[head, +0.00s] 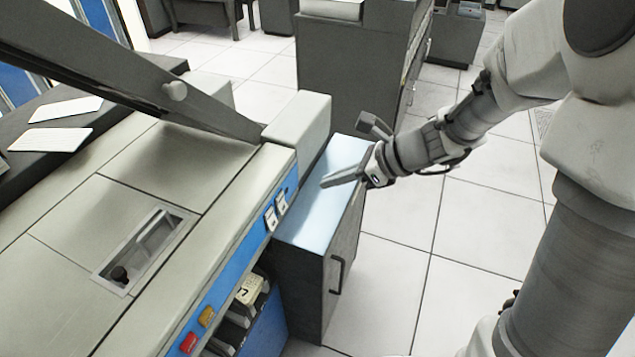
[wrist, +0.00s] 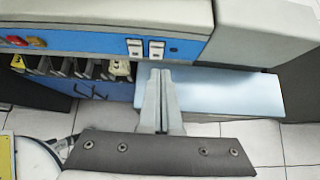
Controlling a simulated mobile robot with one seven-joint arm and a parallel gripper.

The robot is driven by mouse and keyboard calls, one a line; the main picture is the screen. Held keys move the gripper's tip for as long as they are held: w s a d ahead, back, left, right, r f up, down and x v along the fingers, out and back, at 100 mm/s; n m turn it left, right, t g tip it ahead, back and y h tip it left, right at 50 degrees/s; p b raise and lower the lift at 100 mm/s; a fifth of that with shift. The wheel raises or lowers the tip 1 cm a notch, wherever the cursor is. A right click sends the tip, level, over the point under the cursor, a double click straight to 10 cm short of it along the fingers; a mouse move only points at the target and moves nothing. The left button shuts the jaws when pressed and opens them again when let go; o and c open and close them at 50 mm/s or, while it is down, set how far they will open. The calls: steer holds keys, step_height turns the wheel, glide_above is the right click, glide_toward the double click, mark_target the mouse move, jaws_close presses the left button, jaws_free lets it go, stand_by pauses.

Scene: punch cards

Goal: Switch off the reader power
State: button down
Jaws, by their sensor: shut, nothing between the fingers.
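The card reader (head: 225,160) is a beige machine with a blue front strip. Two white rocker switches (head: 276,211) sit side by side on the strip near its right end; they also show in the wrist view (wrist: 145,49). Their labels and on or off positions are too small to read. My gripper (head: 324,183) is shut and empty, above the pale blue top of a low cabinet in front of the strip. In the wrist view my fingertips (wrist: 160,73) point toward the strip, just below the right switch in the picture. I cannot tell whether they touch anything.
A red button (head: 188,343) and a yellow button (head: 206,316) sit farther along the strip. Card slots (head: 240,307) lie below it. The low cabinet (head: 330,170) stands beside the reader. A raised dark lid (head: 150,80) slants over the machine.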

steer(key=shift+v, duration=1.05)
steer(key=shift+a+r, duration=0.15)
steer(key=shift+r, duration=0.05)
steer(key=s+d+r+n+t+h+p, duration=0.1)
steer(key=s+d+r+n+h+p, duration=0.3)
steer(key=s+r+n, duration=0.4)
steer(key=s+d+r+n+t+h+p, duration=0.1)
steer(key=s+d+r+n+h+p, duration=0.4)
steer(key=s+d+r+n, duration=0.3)
step_height(320, 180, up, 5)
steer(key=s+n+p, duration=0.1)
steer(key=n, duration=0.4)
steer(key=shift+d+n, duration=0.4)
steer(key=shift+a+f, duration=0.1)
steer(key=shift+a, duration=0.1)
